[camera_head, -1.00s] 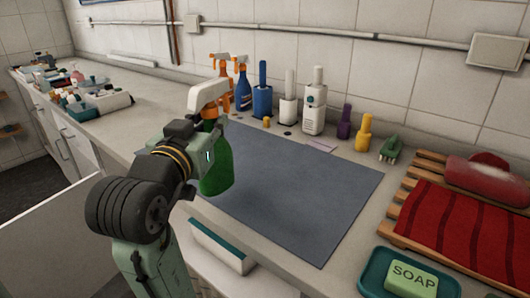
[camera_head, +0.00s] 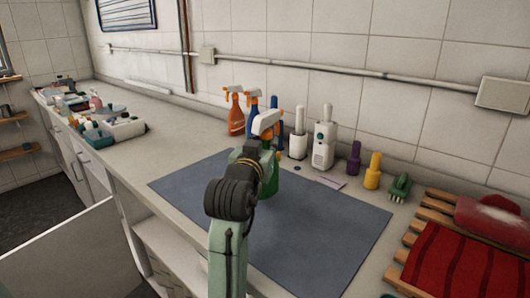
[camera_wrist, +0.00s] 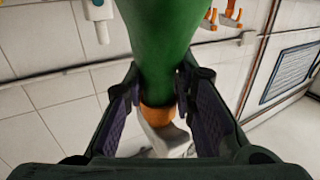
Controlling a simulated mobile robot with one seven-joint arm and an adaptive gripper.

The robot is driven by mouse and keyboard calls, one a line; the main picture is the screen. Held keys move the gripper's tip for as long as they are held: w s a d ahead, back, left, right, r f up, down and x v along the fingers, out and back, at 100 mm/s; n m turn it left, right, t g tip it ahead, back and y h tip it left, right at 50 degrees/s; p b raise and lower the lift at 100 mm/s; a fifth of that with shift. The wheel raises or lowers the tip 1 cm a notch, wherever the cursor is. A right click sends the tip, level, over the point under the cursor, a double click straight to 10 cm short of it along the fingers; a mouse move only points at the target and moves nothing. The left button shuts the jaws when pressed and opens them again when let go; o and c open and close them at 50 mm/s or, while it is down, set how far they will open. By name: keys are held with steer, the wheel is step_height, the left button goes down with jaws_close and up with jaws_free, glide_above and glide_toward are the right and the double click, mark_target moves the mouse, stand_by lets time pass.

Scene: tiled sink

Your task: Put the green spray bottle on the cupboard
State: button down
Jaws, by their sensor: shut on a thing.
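The green spray bottle (camera_head: 273,182) is upright in the head view, with a white and orange spray head on top. My gripper (camera_head: 262,153) is shut on it near its neck, over the blue-grey mat. In the wrist view my gripper (camera_wrist: 158,92) has a finger on each side of the green bottle (camera_wrist: 160,38), just by its orange collar. My arm hides part of the bottle, and I cannot tell whether its base touches the mat. The long cupboard (camera_head: 150,165) has a pale worktop and white fronts, with a door standing open at the lower left.
The mat (camera_head: 330,240) is otherwise clear. Behind it stand an orange spray bottle (camera_head: 235,112), a white bottle (camera_head: 323,145), a purple bottle (camera_head: 353,158) and a yellow bottle (camera_head: 373,170). A wooden rack (camera_head: 412,238) with a red cloth is at right. Bare worktop lies at left.

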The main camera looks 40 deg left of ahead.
steer(key=shift+f+p, duration=0.5)
steer(key=shift+f, duration=1.25)
steer(key=c, duration=1.3)
jaws_free()
steer(key=shift+f, duration=0.1)
steer(key=shift+c, duration=0.2)
steer(key=shift+s, duration=0.1)
